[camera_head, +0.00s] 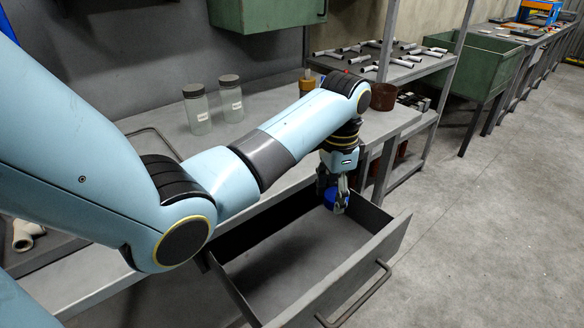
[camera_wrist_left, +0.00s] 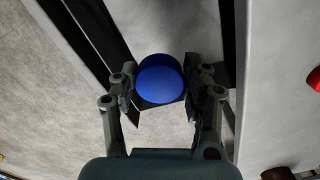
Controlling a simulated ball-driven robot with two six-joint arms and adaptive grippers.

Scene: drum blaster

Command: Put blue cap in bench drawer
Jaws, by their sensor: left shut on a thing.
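The blue cap (camera_head: 336,200) is held by my left gripper (camera_head: 338,190), with its fingers on either side of it. The left wrist view shows the round top of the blue cap (camera_wrist_left: 161,79) between the two fingers of the left gripper (camera_wrist_left: 163,95). The bench drawer (camera_head: 300,240) is pulled out and open, and its visible floor is bare. In the head view the cap appears over the drawer's back right corner; its exact height above the floor is hard to tell. My right gripper is not in view.
Two clear jars with dark lids (camera_head: 196,108) stand on the bench top (camera_head: 270,125). A brown cup (camera_head: 384,96) sits near the bench's right end. Grey pipe pieces (camera_head: 400,60) lie on a shelf behind. The drawer handle (camera_head: 355,295) sticks out in front.

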